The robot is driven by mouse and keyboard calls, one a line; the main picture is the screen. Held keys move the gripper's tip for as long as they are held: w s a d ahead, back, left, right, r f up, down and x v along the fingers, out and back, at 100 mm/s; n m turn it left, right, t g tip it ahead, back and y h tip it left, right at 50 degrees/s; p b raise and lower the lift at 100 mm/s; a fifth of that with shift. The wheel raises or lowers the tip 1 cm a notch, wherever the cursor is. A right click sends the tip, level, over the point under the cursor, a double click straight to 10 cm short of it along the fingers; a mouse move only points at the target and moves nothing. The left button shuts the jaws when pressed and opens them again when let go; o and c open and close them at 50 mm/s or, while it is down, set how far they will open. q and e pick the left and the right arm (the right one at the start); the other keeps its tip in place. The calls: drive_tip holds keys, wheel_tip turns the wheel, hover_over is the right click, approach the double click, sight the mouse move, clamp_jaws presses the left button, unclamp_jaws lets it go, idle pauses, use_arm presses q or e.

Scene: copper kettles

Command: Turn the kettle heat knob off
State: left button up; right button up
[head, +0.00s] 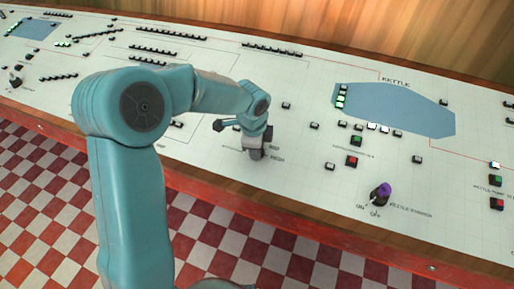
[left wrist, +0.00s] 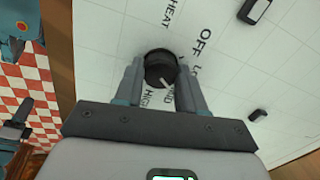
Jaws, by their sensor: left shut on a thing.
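The heat knob (left wrist: 160,66) is a round black dial with a white pointer on the white panel, seen in the left wrist view. Its pointer is turned towards the MID and HIGH labels, away from the OFF label (left wrist: 204,39). My left gripper (left wrist: 160,76) has one finger on each side of the knob and is shut on it. In the head view my left gripper (head: 256,152) is down at the panel near its front edge and hides the knob. My right gripper is not in view.
A purple-topped switch (head: 383,190) marked ON and OFF stands to the right. Green and red buttons (head: 352,161) and several small black-and-white switches dot the panel. A blue kettle shape (head: 395,108) lies behind them. A wooden edge (head: 225,193) borders the front.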

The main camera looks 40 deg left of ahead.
use_arm(q)
drive_tip(key=n+b, duration=0.1)
drive_tip(key=n, duration=0.2)
drive_tip(key=shift+n+b, duration=0.4)
drive_tip(key=n+b, duration=0.2)
drive_tip(key=n, duration=0.2)
drive_tip(key=shift+a+n, duration=0.1)
drive_tip(key=shift+n, duration=0.2)
drive_tip(key=n+b, duration=0.1)
drive_tip(key=n, duration=0.3)
drive_tip(key=shift+b, duration=0.4)
drive_tip(key=shift+r+n+b, duration=0.1)
drive_tip(key=shift+n+b, duration=0.4)
drive_tip(key=shift+n, duration=1.5)
drive_tip(key=o, duration=1.1)
drive_tip(key=shift+s, duration=0.1)
drive_tip(key=shift+c, duration=0.2)
